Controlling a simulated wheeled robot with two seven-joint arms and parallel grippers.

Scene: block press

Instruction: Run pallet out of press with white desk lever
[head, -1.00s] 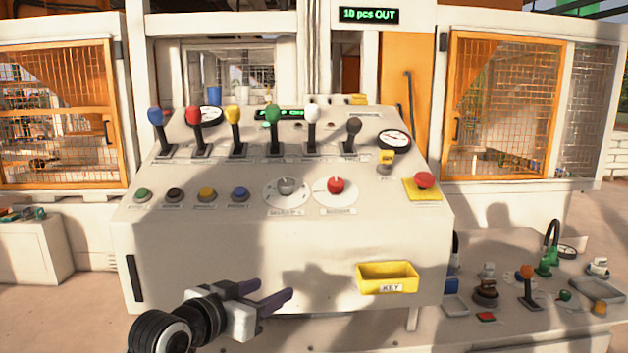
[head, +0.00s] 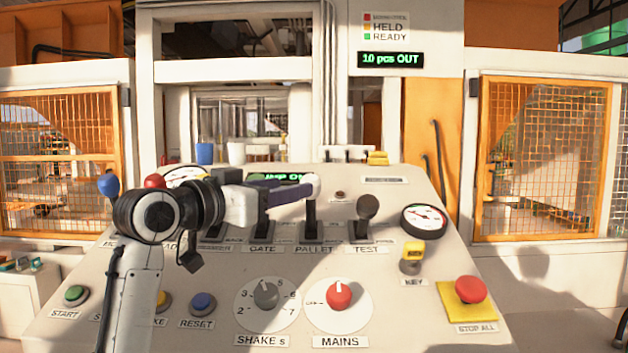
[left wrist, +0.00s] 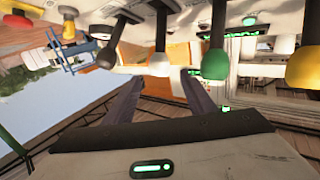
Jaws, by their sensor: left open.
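The white desk lever (head: 311,217) stands upright on the sloping desk above the label PALLET. Its white knob (left wrist: 160,66) shows in the left wrist view just ahead of and between my fingertips. My left gripper (head: 306,188) is open and reaches in from the left at knob height. Its fingers (left wrist: 160,82) lie either side of the knob's line, and I cannot tell whether they touch it. My right gripper is not in view.
The dark TEST lever (head: 367,208) stands right of the white one. The green lever (left wrist: 213,64) and yellow lever (left wrist: 303,68) are on the other side, largely hidden by my gripper in the head view. A red stop button (head: 471,289) sits at the right.

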